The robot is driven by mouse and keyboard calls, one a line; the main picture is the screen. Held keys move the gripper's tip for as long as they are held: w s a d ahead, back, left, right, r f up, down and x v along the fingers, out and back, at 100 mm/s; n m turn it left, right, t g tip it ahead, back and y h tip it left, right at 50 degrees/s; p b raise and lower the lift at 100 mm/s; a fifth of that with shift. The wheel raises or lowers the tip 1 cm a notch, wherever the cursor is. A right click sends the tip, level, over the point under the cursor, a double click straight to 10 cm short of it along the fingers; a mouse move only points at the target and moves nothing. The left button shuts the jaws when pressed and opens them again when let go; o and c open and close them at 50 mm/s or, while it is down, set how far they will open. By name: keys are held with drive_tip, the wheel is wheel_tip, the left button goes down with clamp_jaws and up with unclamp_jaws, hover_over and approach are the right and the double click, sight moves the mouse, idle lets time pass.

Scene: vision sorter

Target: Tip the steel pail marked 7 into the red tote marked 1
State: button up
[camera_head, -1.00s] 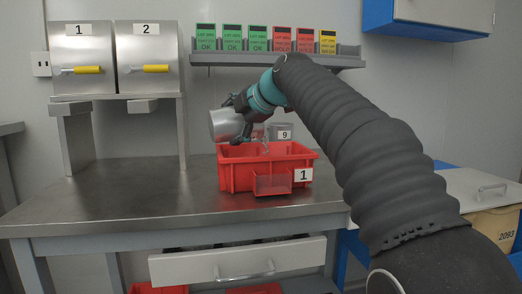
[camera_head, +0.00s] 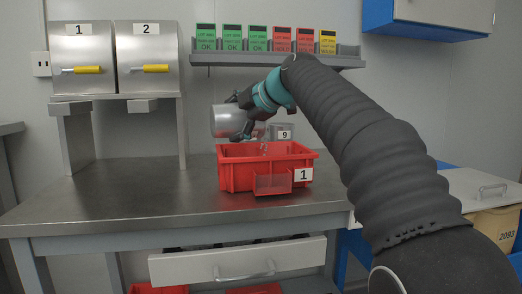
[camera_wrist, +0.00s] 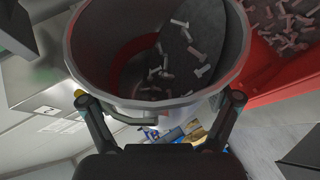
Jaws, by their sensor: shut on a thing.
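The steel pail (camera_head: 226,121) is on its side above the red tote marked 1 (camera_head: 236,178), apart from it. Its mouth seems to face right in the head view; no 7 shows. My gripper (camera_head: 246,126) is shut on the pail. The wrist view looks into the pail (camera_wrist: 88,50), where several small grey bolt-like pieces lie on the inner wall and bottom. My gripper's two fingers (camera_wrist: 160,112) are at its near rim. The red tote (camera_wrist: 262,88) also shows there at the upper right, with many such pieces in it.
A grey container marked 9 (camera_head: 285,132) stands behind the tote. Two steel bins, 1 (camera_head: 80,45) and 2 (camera_head: 146,45), stand at left. A shelf (camera_head: 290,61) with coloured cards is above. The steel table (camera_head: 120,195) is clear left of the tote.

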drive_tip(key=shift+w+d+r+m+y+b, duration=0.25)
drive_tip(key=shift+d+r+m+y+b, duration=0.3)
drive_tip(key=shift+y, duration=0.1)
drive_tip(key=shift+w+d+r+m+y+b, duration=0.2)
drive_tip(key=shift+d+r+m+y+b, duration=0.25)
drive_tip(key=shift+m+y, duration=0.15)
idle(1.9)
